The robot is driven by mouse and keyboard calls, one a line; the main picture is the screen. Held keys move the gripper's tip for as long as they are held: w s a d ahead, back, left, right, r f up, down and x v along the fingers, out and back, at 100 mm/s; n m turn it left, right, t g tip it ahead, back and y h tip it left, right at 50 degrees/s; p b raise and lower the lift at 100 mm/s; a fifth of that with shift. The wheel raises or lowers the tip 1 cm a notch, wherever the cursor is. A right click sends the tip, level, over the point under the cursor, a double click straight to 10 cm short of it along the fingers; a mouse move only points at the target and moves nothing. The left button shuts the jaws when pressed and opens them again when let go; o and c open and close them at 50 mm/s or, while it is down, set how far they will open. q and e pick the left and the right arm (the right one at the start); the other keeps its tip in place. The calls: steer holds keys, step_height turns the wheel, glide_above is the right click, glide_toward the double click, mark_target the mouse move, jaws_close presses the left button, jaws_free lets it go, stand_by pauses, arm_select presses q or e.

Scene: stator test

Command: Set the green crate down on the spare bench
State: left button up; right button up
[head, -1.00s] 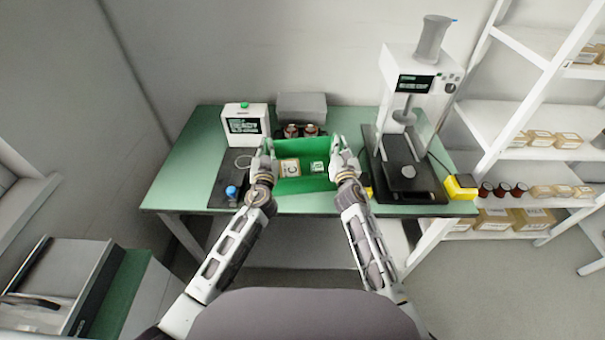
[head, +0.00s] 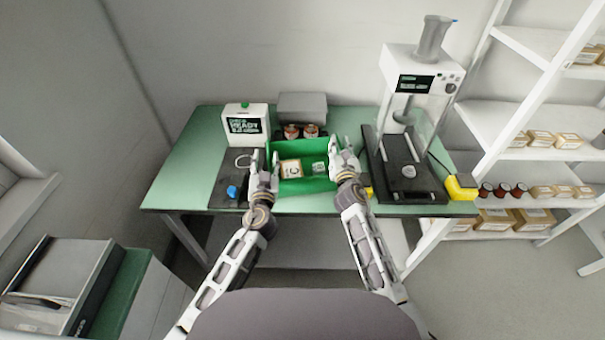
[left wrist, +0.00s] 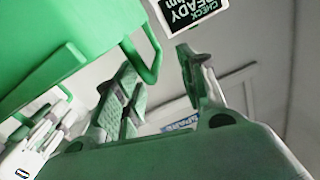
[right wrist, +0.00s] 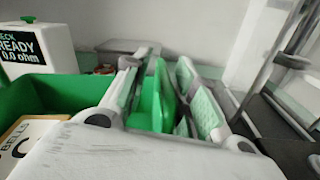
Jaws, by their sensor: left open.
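The green crate (head: 305,186) is over the middle of the green-topped bench (head: 185,172), between my grippers; I cannot tell whether it touches the bench. It holds a tan labelled box and a smaller green-and-white one. My left gripper (head: 262,160) is open at the crate's left end. In the left wrist view the crate's handle (left wrist: 150,68) shows beside its spread fingers (left wrist: 158,75). My right gripper (head: 343,150) is at the right end. In the right wrist view green crate parts lie between its fingers (right wrist: 165,70); whether they grip is unclear.
A white tester (head: 246,124) showing READY stands left of the crate. A grey box (head: 302,106) and reddish cans stand behind it. A white press machine (head: 410,120) is close on the right. Another green-topped surface (head: 118,295) is at lower left, partly under a grey machine.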

stand_by(0.3)
steer(key=o, duration=0.8)
steer(key=shift+s, duration=0.15)
steer(key=shift+s+d, duration=0.2)
steer(key=shift+s, duration=2.7)
steer(key=shift+s+d, duration=0.2)
steer(key=shift+s, duration=2.7)
steer(key=shift+s, duration=0.2)
